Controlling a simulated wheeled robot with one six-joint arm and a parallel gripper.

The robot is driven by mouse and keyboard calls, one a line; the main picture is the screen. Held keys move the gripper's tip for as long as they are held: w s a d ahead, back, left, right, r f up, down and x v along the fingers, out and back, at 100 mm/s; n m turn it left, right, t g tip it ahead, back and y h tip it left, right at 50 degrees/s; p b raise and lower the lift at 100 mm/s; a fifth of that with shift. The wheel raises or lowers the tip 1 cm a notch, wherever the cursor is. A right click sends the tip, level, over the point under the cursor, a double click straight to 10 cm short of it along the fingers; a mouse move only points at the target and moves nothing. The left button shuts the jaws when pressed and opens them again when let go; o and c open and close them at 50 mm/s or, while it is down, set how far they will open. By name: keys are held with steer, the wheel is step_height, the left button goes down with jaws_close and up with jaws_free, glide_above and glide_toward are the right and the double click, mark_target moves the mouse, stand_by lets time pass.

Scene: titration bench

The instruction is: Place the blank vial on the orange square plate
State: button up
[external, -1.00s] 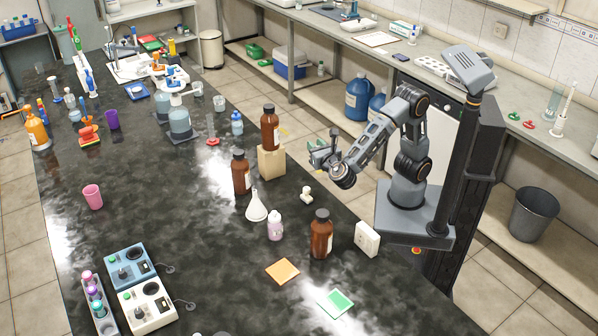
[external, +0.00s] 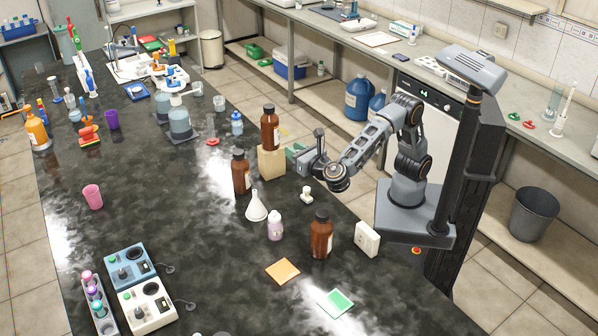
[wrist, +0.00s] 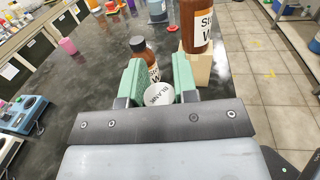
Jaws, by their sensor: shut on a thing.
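My gripper (external: 297,158) shows in the external view above the bench's right edge, just right of the wooden block. In the wrist view its two green fingers (wrist: 159,88) are shut on the blank vial (wrist: 159,97), whose white round top reads BLANK. The vial cannot be made out in the external view. The orange square plate (external: 282,271) lies flat and bare on the dark bench, nearer the camera than my gripper and well apart from it.
A brown bottle (external: 269,128) stands on the wooden block (external: 271,162). Other brown bottles (external: 241,173) (external: 321,236), a white funnel (external: 257,206), a small pinkish bottle (external: 275,226) and a white box (external: 367,239) stand nearby. A green square plate (external: 336,302) lies right of the orange one.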

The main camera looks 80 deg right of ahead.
steer(key=w+a+n+t+y, duration=0.25)
steer(key=a+n+y, duration=0.2)
steer(key=a, duration=1.05)
steer(key=n+y+p, duration=0.1)
steer(key=n+y, duration=0.2)
steer(key=y, duration=0.3)
glide_above(277, 271)
steer(key=shift+t, duration=0.45)
steer(key=shift+d+f, duration=0.1)
steer(key=shift+f, duration=9)
steer(key=shift+f, duration=0.15)
steer(key=o, duration=0.9)
